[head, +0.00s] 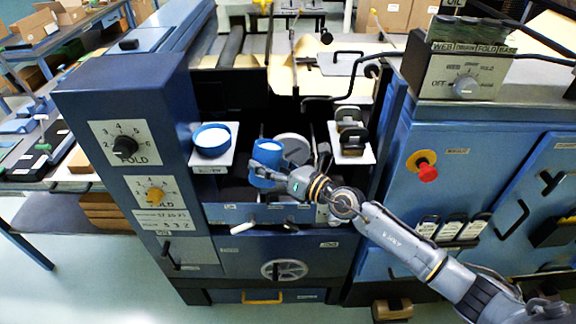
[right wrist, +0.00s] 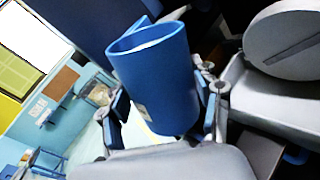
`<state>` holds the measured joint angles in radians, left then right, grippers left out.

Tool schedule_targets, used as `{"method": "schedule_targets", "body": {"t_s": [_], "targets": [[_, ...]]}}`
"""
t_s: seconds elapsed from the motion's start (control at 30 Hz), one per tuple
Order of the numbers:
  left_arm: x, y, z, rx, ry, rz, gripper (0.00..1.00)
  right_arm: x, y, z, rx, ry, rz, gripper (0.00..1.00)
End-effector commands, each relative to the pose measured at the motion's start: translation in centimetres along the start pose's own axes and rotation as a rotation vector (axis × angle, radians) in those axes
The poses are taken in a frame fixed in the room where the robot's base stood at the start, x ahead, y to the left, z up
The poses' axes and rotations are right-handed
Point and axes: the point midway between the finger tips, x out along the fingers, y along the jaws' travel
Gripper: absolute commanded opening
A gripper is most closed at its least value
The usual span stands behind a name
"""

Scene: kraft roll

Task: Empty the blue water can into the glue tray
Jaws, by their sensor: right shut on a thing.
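The blue can (head: 264,161) is held in my right gripper (head: 275,174), in the machine's front bay. Its open top faces up and looks pale inside. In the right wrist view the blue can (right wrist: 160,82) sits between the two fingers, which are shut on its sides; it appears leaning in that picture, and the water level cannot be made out. A low trough with a labelled blue front wall (head: 226,213) lies below the can; I cannot tell for sure whether it is the glue tray. My left gripper is not in view.
A shallow blue pot (head: 212,142) stands on a small white shelf (head: 202,165) to the left. A round grey lid-like disc (head: 293,146) is just right of the can, and dark spools (head: 349,131) stand on a right shelf. Two handles stick out in front.

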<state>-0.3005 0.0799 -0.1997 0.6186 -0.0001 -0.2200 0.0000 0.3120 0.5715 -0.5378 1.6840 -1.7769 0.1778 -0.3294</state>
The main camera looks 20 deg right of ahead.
Motion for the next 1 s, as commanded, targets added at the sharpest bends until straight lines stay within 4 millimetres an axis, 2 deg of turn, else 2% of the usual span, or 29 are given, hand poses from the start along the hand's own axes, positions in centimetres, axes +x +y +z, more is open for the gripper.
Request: {"method": "schedule_targets", "body": {"t_s": [1.0], "targets": [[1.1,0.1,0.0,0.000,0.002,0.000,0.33,0.1,-1.1,-0.1,0.136,0.011,0.001,0.16]]}}
